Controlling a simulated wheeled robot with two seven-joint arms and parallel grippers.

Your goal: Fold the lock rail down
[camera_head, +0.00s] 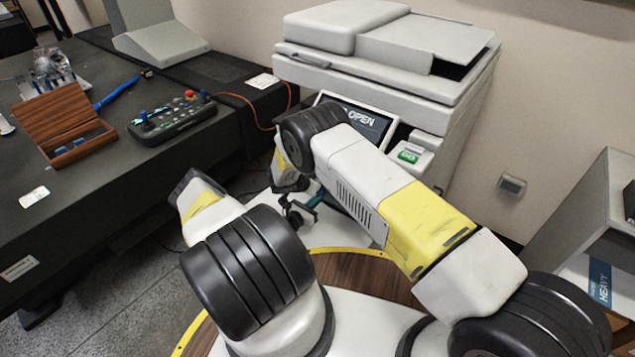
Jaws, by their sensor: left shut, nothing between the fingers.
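A small dark gripper (296,211), which I take as my left one, is low in front of the pale machine, between my two arms. Its fingers look shut with nothing between them. A thin teal bar (311,200) shows just beside the fingers. It may be part of the lock rail, but it is mostly hidden, and I cannot tell its angle or whether the fingers touch it. A tilted screen (366,119) behind my arm reads "OPEN".
The pale machine (440,92) stands at the back, with a small green-marked box (411,154) beside the screen. A black table (95,200) on the left holds a wooden case (62,112), a blue rod (117,93) and a control box (172,118). A grey cabinet (590,215) stands at right.

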